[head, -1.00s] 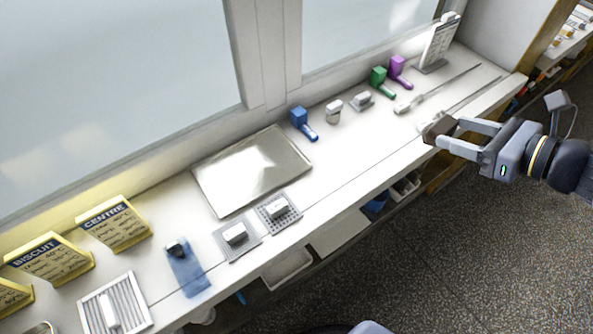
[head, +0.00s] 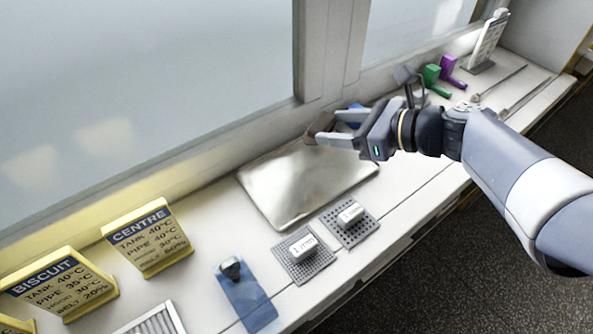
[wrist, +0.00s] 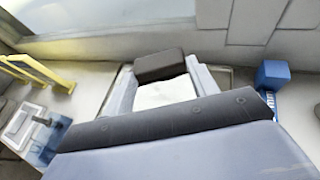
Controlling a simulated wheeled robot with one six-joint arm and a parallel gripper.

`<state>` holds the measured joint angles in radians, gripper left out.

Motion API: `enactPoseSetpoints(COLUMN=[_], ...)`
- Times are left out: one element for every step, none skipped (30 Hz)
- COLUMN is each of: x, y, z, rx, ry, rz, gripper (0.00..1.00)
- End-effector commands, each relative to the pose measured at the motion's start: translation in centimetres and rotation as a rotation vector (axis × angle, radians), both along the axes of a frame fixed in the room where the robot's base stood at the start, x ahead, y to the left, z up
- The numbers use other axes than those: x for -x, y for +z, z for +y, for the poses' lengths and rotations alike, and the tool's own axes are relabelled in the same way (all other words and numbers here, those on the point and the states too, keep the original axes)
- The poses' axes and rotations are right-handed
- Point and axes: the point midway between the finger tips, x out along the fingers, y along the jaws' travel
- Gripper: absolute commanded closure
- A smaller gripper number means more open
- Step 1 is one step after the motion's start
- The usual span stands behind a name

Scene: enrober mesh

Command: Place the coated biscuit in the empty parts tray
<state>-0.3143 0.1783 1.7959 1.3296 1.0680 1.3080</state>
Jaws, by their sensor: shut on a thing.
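The coated biscuit (head: 317,128) is a dark brown block held at the tips of my gripper (head: 325,133). It also shows in the wrist view (wrist: 160,66), between the two grey fingers. My gripper is shut on it. A shallow silver metal tray (head: 290,192) lies on the white counter, empty as far as I can see. In the head view the biscuit appears over the tray's far edge, near the window frame; its height above is hard to judge. In the wrist view the tray's pale surface shows between the fingers, behind my gripper.
Two mesh squares (head: 317,268) with white labelled blocks lie in front of the tray. The window wall bounds the back.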

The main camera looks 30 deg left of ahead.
Motion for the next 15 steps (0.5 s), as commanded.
enactPoseSetpoints(x=[0.0, 0.1, 0.1, 0.1, 0.1, 0.1, 0.1, 0.1, 0.1, 0.1, 0.0, 0.0, 0.0, 0.1, 0.1], y=[-1.2, -1.8, -2.5, -3.0, -3.4, -4.0, -4.3, -4.5, -4.8, -5.0, -5.4, -6.0, -6.5, -7.1, -7.9], z=[0.0, 0.0, 0.0, 0.0, 0.0, 0.0, 0.0, 0.0, 0.0, 0.0, 0.0, 0.0, 0.0, 0.0, 0.0], rx=[0.001, 0.001, 0.002, 0.002, 0.001, 0.001, 0.002, 0.002, 0.002, 0.002, 0.001, 0.001, 0.001, 0.002, 0.002], ry=[-0.001, -0.002, -0.001, -0.001, 0.0, 0.0, 0.0, 0.0, -0.001, -0.001, -0.001, -0.001, -0.001, 0.0, -0.002], rz=[0.005, 0.007, 0.007, 0.006, 0.006, 0.006, 0.006, 0.006, 0.004, 0.004, 0.004, 0.005, 0.006, 0.007, 0.007], gripper=[0.57, 0.57, 0.57, 0.57, 0.57, 0.57, 0.57, 0.57, 0.57, 0.57, 0.57, 0.57, 0.57, 0.57, 0.57])
